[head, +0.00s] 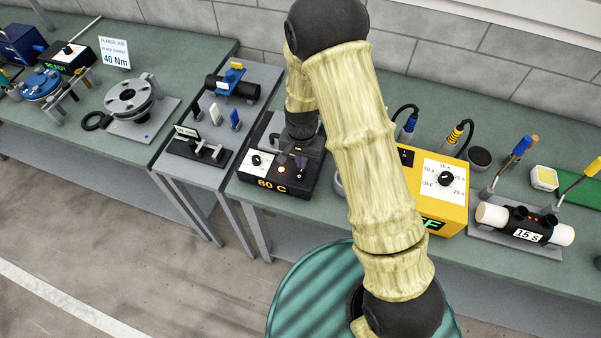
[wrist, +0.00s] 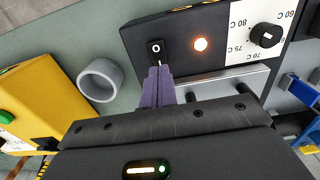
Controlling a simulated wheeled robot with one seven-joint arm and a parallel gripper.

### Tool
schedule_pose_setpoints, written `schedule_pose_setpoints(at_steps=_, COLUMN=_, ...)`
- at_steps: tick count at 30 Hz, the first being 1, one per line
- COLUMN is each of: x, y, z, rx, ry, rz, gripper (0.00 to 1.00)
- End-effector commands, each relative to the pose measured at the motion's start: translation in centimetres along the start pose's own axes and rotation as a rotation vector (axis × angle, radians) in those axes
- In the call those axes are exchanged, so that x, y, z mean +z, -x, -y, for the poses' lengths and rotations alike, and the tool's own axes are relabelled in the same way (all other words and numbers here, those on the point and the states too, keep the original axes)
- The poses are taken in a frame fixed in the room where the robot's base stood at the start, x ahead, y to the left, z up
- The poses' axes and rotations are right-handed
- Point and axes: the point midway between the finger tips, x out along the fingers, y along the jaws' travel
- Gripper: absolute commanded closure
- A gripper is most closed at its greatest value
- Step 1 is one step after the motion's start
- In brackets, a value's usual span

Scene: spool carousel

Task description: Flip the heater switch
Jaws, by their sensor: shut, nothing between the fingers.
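The heater is a black box (head: 285,190) marked 80 C, and its black panel shows at the top of the wrist view (wrist: 180,30). A black dial (wrist: 266,36) on a white scale lies to the lamp's right. My gripper (wrist: 159,70) is shut and empty, its purple fingertips at the near edge of the switch. I cannot tell whether they touch it. In the head view my arm hides part of the heater.
A yellow timer box (head: 445,190) with a dial stands right of the heater. A grey ring (wrist: 100,80) stands between them. A stand with blue and white parts (head: 235,85) is on the left.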

Motion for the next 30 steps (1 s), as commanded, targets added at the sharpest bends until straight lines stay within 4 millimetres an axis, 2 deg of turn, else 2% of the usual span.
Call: schedule_pose_setpoints(at_steps=30, x=0.0, y=-1.3, z=0.0, rx=0.0, ry=0.0, rz=0.0, gripper=1.0)
